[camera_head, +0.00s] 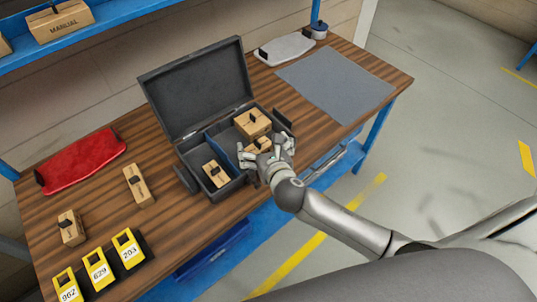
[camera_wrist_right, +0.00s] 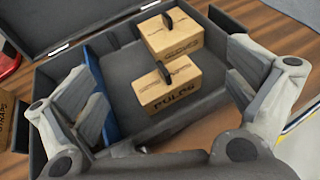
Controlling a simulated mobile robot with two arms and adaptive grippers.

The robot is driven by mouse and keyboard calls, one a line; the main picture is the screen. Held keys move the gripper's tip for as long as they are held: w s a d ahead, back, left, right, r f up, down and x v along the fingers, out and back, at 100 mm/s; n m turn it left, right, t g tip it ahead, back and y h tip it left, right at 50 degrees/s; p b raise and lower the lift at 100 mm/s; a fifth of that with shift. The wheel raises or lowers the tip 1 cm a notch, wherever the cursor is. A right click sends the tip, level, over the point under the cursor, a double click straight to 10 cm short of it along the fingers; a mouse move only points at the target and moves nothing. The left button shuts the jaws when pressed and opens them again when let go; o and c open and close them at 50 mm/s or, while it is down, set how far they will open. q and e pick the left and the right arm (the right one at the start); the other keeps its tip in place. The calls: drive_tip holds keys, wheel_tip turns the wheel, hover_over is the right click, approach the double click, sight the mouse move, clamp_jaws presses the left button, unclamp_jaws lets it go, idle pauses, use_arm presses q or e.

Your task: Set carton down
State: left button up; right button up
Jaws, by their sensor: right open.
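An open dark grey case (camera_head: 196,85) stands on the wooden workbench, its lid raised at the back. A blue divider (camera_head: 223,150) splits it. The right compartment holds two brown cartons with black tabs, a far one (camera_head: 250,123) and a near one (camera_wrist_right: 168,88). The near carton rests on the compartment floor. My right gripper (camera_head: 266,149) is open over that compartment, its fingers to either side of the near carton with gaps showing in the wrist view. It partly hides this carton in the head view. A smaller carton (camera_head: 215,174) lies in the left compartment. My left gripper is not in view.
A grey mat (camera_head: 335,84) lies bare at the right.

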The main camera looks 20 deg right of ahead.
drive_tip(key=v, duration=0.6)
drive_tip(key=shift+s+r, duration=0.1)
drive_tip(key=shift+s, duration=0.05)
idle(0.3)
